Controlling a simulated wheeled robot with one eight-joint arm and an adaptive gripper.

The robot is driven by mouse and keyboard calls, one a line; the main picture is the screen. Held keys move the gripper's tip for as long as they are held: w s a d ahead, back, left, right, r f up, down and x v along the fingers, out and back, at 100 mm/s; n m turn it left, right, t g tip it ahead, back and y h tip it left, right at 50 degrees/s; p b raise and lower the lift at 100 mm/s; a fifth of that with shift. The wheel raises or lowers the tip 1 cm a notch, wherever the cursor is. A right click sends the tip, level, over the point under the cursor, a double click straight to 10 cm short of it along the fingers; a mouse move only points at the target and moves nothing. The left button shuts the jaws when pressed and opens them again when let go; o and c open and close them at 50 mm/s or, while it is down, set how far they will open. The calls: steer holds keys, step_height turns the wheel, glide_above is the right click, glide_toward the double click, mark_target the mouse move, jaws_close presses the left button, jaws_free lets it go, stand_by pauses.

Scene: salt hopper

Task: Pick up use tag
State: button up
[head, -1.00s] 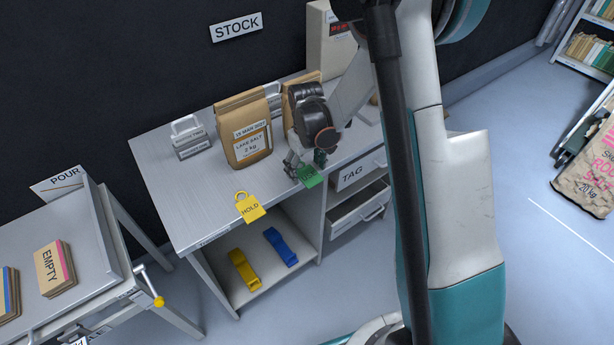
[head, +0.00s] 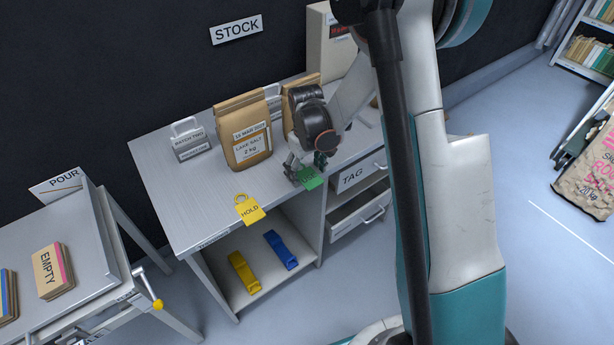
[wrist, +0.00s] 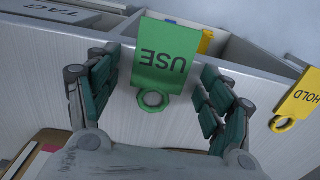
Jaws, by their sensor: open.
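The green USE tag (head: 311,179) hangs over the front edge of the stock table. In the wrist view the USE tag (wrist: 165,55) shows upside down, with its ring toward me. My gripper (head: 304,171) is at the table's front edge, just over the tag. In the wrist view my gripper (wrist: 158,95) is open, with one finger on each side of the tag's ring end. I see gaps between the fingers and the tag. In the head view the ring is hidden by my gripper.
A yellow HOLD tag (head: 249,210) hangs on the same edge to the left. A lake salt bag (head: 245,134) stands behind, and another bag (head: 290,92) is close behind my gripper. Drawers marked TAG (head: 352,177) are at right. Yellow (head: 243,272) and blue (head: 281,250) clips lie on the shelf below.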

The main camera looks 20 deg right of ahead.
mark_target(306, 175)
steer(key=c, duration=0.9)
steer(key=shift+s, duration=0.1)
steer(key=shift+r+p, duration=0.2)
steer(key=shift+p, duration=0.1)
steer(key=shift+r, duration=0.35)
step_height(306, 175, up, 20)
steer(key=p, duration=0.6)
steer(key=shift+f, duration=0.25)
